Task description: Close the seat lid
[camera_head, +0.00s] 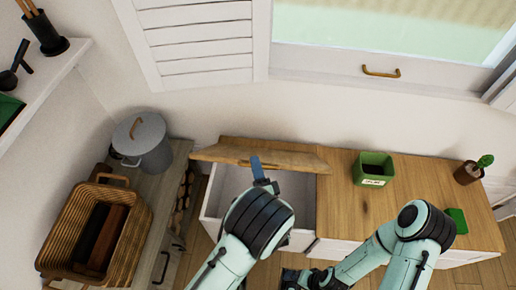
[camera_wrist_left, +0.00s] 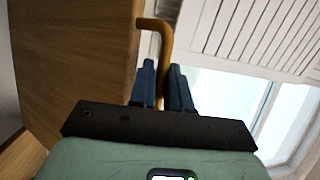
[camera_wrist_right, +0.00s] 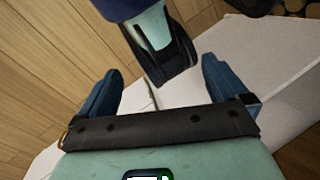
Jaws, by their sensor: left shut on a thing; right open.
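The wooden seat lid (camera_head: 225,154) stands raised along the back of the white bench in the head view, above an open compartment (camera_head: 298,200). My left gripper (camera_head: 262,172) is in front of the lid. In the left wrist view, my left gripper's fingers (camera_wrist_left: 162,78) are shut on the lid's brass-coloured handle (camera_wrist_left: 153,23), beside the lid's wooden face (camera_wrist_left: 70,50). My right gripper (camera_wrist_right: 158,76) is open and empty in the right wrist view. One of my arm links shows beyond its fingers.
A green labelled box (camera_head: 374,167), a potted cactus (camera_head: 468,173) and a green block (camera_head: 457,218) stand on the fixed wooden bench top (camera_head: 345,220) to the right. A grey lidded pot (camera_head: 150,145) and wicker basket (camera_head: 60,215) are at left.

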